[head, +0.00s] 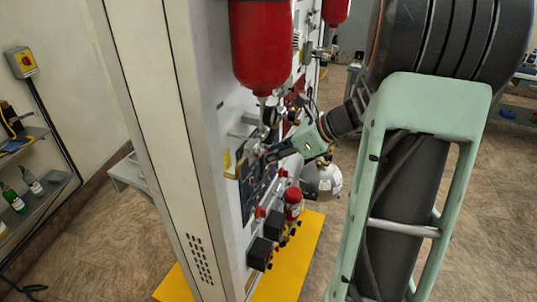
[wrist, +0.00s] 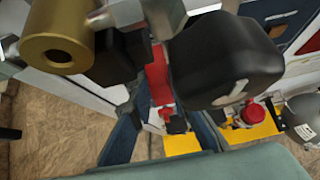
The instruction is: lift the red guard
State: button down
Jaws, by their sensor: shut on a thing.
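The red guard (wrist: 157,78) shows in the wrist view as a narrow red strip between dark parts of the panel. My gripper (wrist: 155,108) is at it, with a finger on either side, and appears shut on it. The exact contact is partly hidden by the fingers and the black parts nearby. In the head view my gripper (head: 266,156) reaches the dark panel section on the side of the tall white cabinet. I cannot make out the guard there.
In the wrist view a brass fitting (wrist: 58,45) and a large rounded black part (wrist: 225,62) crowd my gripper. In the head view a red cylinder (head: 262,45) hangs above it, and a grey round bottle (head: 322,180) is beyond. Black boxes (head: 260,253) jut out below.

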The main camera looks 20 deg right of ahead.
jog(key=c, duration=1.9)
grip_release()
jog(key=shift+c, duration=0.2)
jog(key=v, duration=1.2)
jog(key=shift+f, duration=0.1)
